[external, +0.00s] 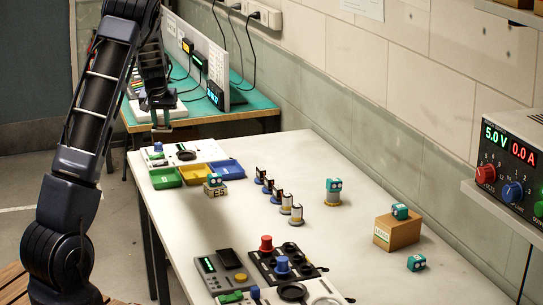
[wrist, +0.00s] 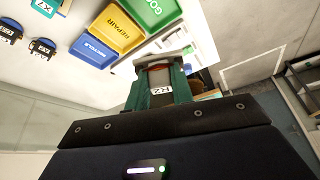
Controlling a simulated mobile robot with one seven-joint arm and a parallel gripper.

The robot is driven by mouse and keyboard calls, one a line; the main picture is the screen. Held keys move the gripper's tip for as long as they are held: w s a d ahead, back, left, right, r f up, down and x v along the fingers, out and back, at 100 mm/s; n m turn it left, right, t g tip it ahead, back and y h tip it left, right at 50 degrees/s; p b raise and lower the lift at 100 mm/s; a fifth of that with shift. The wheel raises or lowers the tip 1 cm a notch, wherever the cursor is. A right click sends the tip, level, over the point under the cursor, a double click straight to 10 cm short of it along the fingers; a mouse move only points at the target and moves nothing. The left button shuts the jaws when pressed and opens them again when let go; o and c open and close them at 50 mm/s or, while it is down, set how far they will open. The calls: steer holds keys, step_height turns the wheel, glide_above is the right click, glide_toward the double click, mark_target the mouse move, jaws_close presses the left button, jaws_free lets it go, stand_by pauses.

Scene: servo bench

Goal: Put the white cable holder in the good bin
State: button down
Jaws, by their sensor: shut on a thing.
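My gripper (external: 161,126) is raised above the far left end of the white bench, above and behind the bins. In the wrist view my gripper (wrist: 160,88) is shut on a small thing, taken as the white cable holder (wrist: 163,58). A pale bar with a red strip shows at the fingertips, and a white label reading K2 sits between the teal sides. The fingers hide much of it. The good bin (external: 165,179) is the green tray at the left of three. In the wrist view the good bin (wrist: 157,12) is just beyond the fingertips.
The yellow repair bin (external: 194,174) and blue recycle bin (external: 228,169) adjoin the good bin. A teal-topped block (external: 215,187) stands close in front of them. A row of small stands (external: 274,193) runs down the bench. Control boxes (external: 283,263) fill the near end.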

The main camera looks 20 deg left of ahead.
step_height(320, 180, down, 16)
steer(key=shift+f, duration=0.1)
stand_by(0.5)
steer(key=c, duration=1.2)
jaws_free()
steer(key=shift+f, duration=0.15)
steer(key=v, duration=1.2)
steer(key=s+d+r+m+h, duration=0.1)
steer(key=s+d+r+h, duration=0.1)
steer(key=s+d+r, duration=0.65)
steer(key=s+d+r+m+h, duration=0.1)
steer(key=s+d+r, duration=0.5)
steer(key=s+r, duration=0.55)
steer(key=s+d+m, duration=0.1)
steer(key=s+d, duration=0.2)
steer(key=s, duration=1.1)
steer(key=s+d+m+y, duration=0.1)
steer(key=s+d, duration=0.2)
steer(key=s, duration=1)
steer(key=shift+s+d+r+m+t, duration=0.25)
steer(key=shift+s+d+m+t, duration=0.05)
steer(key=shift+s+d, duration=0.1)
